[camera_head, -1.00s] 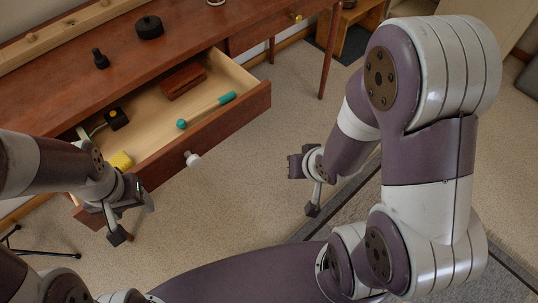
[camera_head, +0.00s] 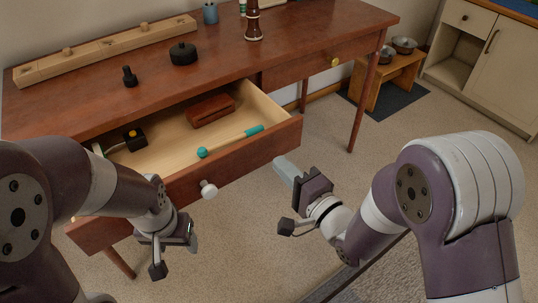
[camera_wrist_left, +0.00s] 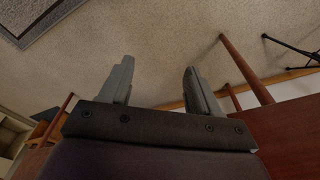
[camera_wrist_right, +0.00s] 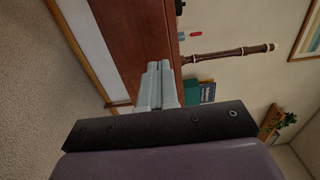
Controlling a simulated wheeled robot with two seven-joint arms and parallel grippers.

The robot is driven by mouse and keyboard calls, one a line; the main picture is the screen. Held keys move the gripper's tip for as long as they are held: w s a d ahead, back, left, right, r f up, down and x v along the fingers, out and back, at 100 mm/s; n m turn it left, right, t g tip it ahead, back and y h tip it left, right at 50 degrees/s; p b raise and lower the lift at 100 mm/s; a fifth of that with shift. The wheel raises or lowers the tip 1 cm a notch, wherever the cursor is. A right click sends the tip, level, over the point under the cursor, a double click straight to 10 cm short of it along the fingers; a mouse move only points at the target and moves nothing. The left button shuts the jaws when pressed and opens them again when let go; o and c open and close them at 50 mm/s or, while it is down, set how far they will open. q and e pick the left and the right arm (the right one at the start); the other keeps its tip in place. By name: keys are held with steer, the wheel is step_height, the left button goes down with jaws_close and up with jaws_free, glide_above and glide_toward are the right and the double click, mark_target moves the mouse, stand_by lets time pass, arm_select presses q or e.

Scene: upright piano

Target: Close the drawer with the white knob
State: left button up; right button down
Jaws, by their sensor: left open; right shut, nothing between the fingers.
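The drawer (camera_head: 240,157) with the white knob (camera_head: 208,189) is pulled out from the wooden desk. Inside lie a reddish-brown box (camera_head: 211,110), a teal-ended stick (camera_head: 231,141) and a black item with a yellow top (camera_head: 134,139). My left gripper (camera_head: 176,254) is in front of the drawer's left part, left of and below the knob, apart from it. Its fingers are open and empty in the left wrist view (camera_wrist_left: 158,82). My right gripper (camera_head: 287,170) is shut and empty, near the drawer's right front corner. Its fingers show together in the right wrist view (camera_wrist_right: 158,85).
A second desk drawer with a yellow knob (camera_head: 335,62) is shut. On the desktop (camera_head: 225,68) stand a wooden rail (camera_head: 110,45), a black round weight (camera_head: 183,54) and a small black peg (camera_head: 130,77).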

mark_target(260, 143)
steer(key=b+x, duration=0.1)
steer(key=x, duration=0.3)
steer(key=shift+w+a+f, duration=0.15)
steer(key=shift+w+a, duration=0.05)
steer(key=shift+w, duration=0.05)
steer(key=shift+w+a, duration=0.35)
steer(key=shift+w, duration=0.2)
arm_select(q)
steer(key=shift+f, duration=0.95)
